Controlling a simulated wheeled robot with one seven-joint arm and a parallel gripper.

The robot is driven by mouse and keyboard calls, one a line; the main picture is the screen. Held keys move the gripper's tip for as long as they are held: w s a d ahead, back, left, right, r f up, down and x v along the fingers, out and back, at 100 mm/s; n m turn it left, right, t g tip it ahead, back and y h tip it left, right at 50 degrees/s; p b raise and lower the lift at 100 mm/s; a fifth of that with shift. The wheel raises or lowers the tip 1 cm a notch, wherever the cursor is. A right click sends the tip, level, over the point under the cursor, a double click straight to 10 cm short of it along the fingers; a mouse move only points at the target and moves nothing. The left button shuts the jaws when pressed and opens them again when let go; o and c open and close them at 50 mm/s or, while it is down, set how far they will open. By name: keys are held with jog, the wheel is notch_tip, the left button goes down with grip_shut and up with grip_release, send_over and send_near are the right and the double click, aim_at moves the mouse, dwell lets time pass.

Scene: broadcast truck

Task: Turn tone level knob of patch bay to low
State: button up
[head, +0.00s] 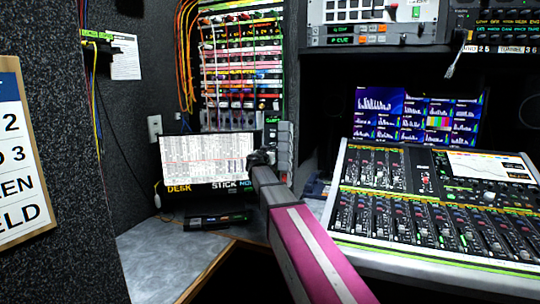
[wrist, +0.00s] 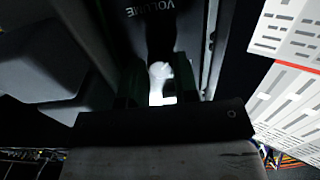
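A narrow grey unit (head: 284,148) with small protrusions stands beside the lit paper sheet in the head view. I cannot confirm that it carries the tone level knob. My gripper (head: 262,158) is at its left side, small and dark. In the wrist view my gripper (wrist: 158,88) has its two dark fingers apart, one on each side of a pale, knob-like shape (wrist: 160,72). I cannot tell if they touch it. A dark surface above it reads "VOLUME". No tone level label or knob setting is readable.
A lit printed sheet (head: 208,158) stands close to the left of my gripper. Coloured patch cables (head: 188,55) hang behind and above. A mixing console (head: 430,205) fills the right. The grey desk top (head: 160,260) is mostly clear at lower left.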

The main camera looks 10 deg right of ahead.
jog(key=shift+n, duration=4.4)
jog(key=o, duration=0.9)
jog(key=shift+s, duration=0.15)
jog(key=v, duration=1)
jog(key=shift+s+a, duration=0.15)
jog(key=shift+s, duration=0.1)
